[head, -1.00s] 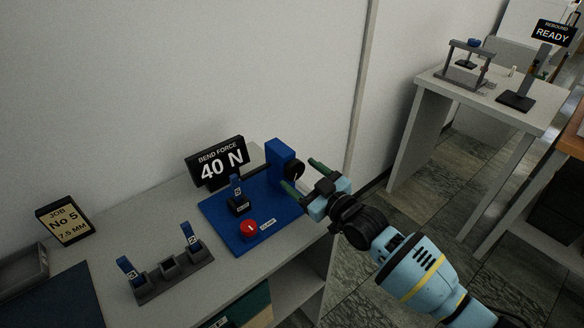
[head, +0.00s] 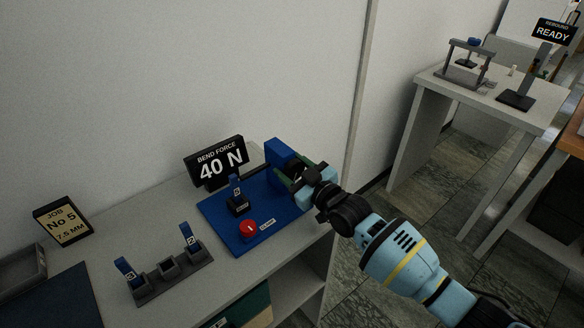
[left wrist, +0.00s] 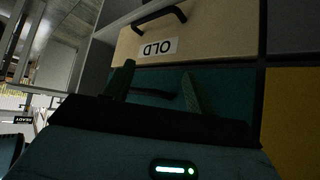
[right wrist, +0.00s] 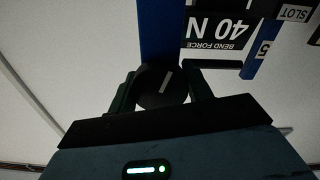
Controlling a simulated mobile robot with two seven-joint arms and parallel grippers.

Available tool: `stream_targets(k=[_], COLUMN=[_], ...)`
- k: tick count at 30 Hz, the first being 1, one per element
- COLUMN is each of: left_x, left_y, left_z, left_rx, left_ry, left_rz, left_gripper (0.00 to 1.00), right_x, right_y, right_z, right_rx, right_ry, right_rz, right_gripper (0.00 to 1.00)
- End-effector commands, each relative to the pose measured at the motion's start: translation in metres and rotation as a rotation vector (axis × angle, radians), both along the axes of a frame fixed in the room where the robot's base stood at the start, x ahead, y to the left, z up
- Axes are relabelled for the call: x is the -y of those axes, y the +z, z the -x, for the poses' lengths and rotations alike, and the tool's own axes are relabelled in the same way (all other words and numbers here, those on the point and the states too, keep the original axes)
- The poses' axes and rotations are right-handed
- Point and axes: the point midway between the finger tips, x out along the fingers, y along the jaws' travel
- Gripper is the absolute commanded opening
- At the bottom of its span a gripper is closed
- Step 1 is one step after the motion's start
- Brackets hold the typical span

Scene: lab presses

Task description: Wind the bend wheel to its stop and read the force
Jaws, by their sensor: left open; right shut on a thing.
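The bend wheel is a black round knob with a white mark (right wrist: 165,86) on the blue upright (head: 279,152) of the blue press base (head: 216,212). My right gripper (head: 289,181) is shut on the wheel, one finger on each side in the right wrist view; it hides most of the wheel in the head view. The force display (head: 217,163) reads BEND FORCE 40 N. A blue numbered strip (head: 235,184) stands in a black holder on the base, beside a red button (head: 249,229). My left gripper (left wrist: 160,88) is open and empty, facing drawers; the head view does not show it.
A dark rack (head: 150,289) holds two blue strips, with an empty slot between them. A JOB No 5, 7.5 MM sign (head: 63,222) stands at left. A drawer marked OLD (left wrist: 160,45) faces my left gripper. Another bench (head: 440,85) with a READY display (head: 553,33) stands at right.

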Motion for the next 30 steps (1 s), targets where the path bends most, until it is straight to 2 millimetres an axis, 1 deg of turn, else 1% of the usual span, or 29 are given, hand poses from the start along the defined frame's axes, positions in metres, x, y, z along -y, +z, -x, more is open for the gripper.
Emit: stream_targets(k=[5,12,15,25,26,30], left_x=[0.002,0.004,0.004,0.004,0.004,0.003], left_y=[-0.003,-0.010,-0.012,-0.008,-0.008,-0.009], left_z=[0.002,0.008,0.009,0.007,0.007,0.007], left_rx=[-0.006,-0.027,-0.030,-0.022,-0.022,-0.022], left_ry=[0.006,0.011,0.010,0.009,0.008,0.004], left_rz=[0.005,0.009,0.010,0.011,0.010,0.007], left_gripper=[0.56,0.56,0.56,0.56,0.56,0.56], right_x=[0.000,0.000,0.000,0.000,0.000,0.000], right_y=[-0.001,-0.003,-0.002,0.000,0.000,0.000], right_z=[0.000,0.000,0.000,0.000,0.000,0.000], right_rx=[-0.018,-0.163,-0.204,-0.220,-0.220,-0.219], right_ry=[0.000,0.000,0.000,0.000,0.000,0.000], right_rz=[-0.025,-0.221,-0.279,-0.303,-0.303,-0.302], right_gripper=[0.27,0.27,0.27,0.27,0.51,0.69])
